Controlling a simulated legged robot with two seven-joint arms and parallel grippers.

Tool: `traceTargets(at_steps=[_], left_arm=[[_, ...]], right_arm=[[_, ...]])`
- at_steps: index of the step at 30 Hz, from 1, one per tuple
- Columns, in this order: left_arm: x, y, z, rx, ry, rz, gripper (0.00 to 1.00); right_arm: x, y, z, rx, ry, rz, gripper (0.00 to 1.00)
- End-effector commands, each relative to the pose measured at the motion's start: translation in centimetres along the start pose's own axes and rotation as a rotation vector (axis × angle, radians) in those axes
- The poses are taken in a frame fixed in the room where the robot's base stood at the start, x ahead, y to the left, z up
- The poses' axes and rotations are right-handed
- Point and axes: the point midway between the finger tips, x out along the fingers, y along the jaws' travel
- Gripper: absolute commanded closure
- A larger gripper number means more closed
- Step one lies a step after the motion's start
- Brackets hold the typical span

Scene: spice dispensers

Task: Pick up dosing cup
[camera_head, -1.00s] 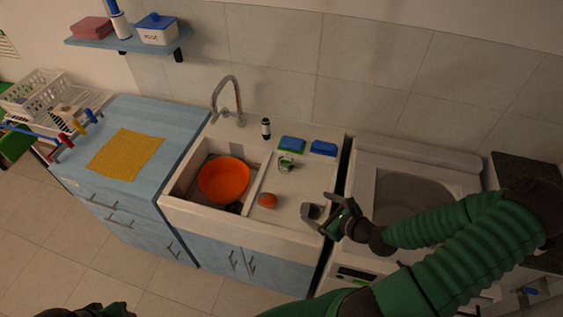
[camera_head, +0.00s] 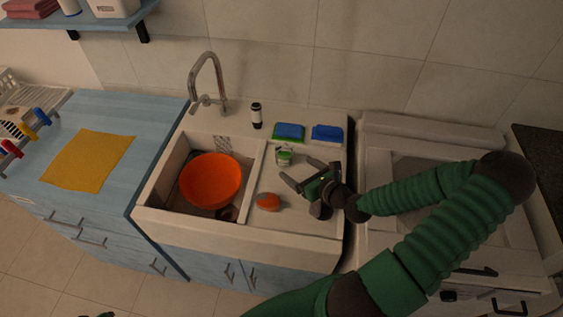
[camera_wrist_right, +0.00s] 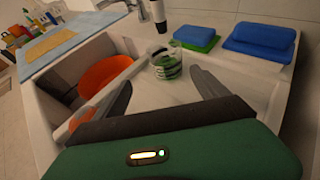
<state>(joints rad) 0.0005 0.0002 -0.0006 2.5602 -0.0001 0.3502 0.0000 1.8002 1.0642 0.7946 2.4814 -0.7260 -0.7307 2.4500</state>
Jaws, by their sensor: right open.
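The dosing cup (camera_head: 284,156) is a small clear cup with green on it, upright on the white sink's right-hand drainboard. It also shows in the right wrist view (camera_wrist_right: 165,63), beyond the fingertips and roughly centred between them. My right gripper (camera_head: 296,172) is open and empty above the drainboard, its fingers pointing left and back towards the cup. The fingers look apart from the cup. In the right wrist view both fingers of the gripper (camera_wrist_right: 158,82) are spread wide. A dark sliver at the bottom edge of the head view may be my left arm; its gripper does not show.
An orange bowl (camera_head: 211,181) sits in the sink basin. An orange-red object (camera_head: 268,202) lies on the drainboard left of my gripper. A blue-and-green sponge (camera_head: 289,131), a blue sponge (camera_head: 327,134) and a black-and-white bottle (camera_head: 256,115) stand behind the cup, near the faucet (camera_head: 207,80).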

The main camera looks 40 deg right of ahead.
Motion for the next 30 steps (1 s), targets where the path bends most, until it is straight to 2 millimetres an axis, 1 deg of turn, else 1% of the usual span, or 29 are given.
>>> traceTargets(at_steps=[1,4,6,11,15,18,21,25,26,30], left_arm=[[0.1,0.0,0.0,0.001,0.001,0.000,0.64],[0.2,0.0,0.0,0.001,0.001,0.000,0.64],[0.2,0.0,0.0,0.001,0.001,0.000,0.64],[0.2,0.1,0.0,0.001,0.001,0.000,0.64],[0.2,0.0,0.0,0.001,0.001,0.000,0.64],[0.2,0.0,0.0,0.001,0.001,0.000,0.64],[0.2,0.0,0.0,0.001,0.001,0.000,0.64],[0.2,0.0,0.0,0.001,0.001,0.000,0.64],[0.2,0.0,0.0,0.001,0.001,0.000,0.64],[0.2,0.0,0.0,0.001,0.001,0.000,0.64]], right_arm=[[1.4,0.0,0.0,-0.001,0.000,0.004,0.17],[3.7,0.0,0.1,0.000,0.000,0.003,0.17],[4.6,0.0,0.1,-0.001,0.000,0.000,0.17],[6.2,0.1,0.2,-0.004,0.000,-0.001,0.17],[8.9,0.0,0.2,-0.006,0.000,0.000,0.17],[10.2,-0.2,0.1,-0.004,0.000,-0.001,0.17],[10.6,-0.4,0.0,-0.001,0.001,-0.001,0.17],[10.5,-0.5,0.0,0.000,0.001,-0.002,0.17],[10.5,-0.5,0.0,0.000,0.000,-0.002,0.19],[10.5,-0.5,0.0,0.000,0.001,-0.002,0.38]])
